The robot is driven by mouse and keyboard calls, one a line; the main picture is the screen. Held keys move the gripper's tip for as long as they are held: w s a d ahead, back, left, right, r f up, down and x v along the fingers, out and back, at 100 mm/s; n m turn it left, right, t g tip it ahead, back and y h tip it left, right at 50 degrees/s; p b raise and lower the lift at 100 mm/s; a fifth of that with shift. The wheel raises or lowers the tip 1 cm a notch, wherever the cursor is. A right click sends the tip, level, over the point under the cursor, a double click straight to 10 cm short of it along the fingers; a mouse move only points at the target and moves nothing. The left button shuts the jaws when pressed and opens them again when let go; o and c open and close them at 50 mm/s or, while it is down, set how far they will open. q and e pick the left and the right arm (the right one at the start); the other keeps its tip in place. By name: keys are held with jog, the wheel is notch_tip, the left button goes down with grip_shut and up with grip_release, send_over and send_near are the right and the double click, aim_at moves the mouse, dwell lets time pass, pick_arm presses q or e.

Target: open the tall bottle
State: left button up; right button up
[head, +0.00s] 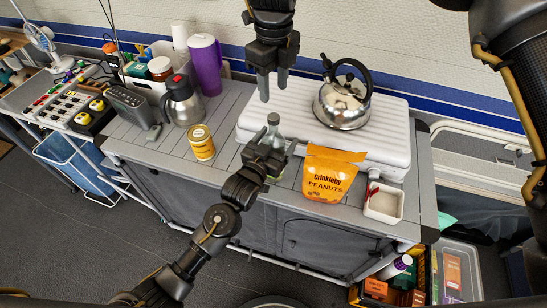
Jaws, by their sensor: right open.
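The tall bottle (273,131) stands upright at the front of the grey counter, in front of the white case. It is pale greenish and see-through, with a grey cap (273,118) on top. My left gripper (268,149) is at its body from the front, a finger on each side, and looks shut on it. The gripper hides much of the lower bottle. My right gripper (273,88) is open and empty, pointing down just above and behind the cap, apart from it.
An orange peanut bag (332,175) stands close right of the bottle, with a white bin (383,203) beyond it. A kettle (343,106) sits on the white case (300,123). Bare counter (225,115) lies between.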

aim_at(274, 116)
pick_arm(q)
jog(key=c, duration=1.7)
pick_arm(e)
jog(key=m, duration=2.8)
jog(key=shift+m, duration=0.4)
jog(key=m, duration=0.6)
jog(key=shift+m, duration=0.4)
jog(key=m, duration=0.5)
jog(key=shift+f, duration=4)
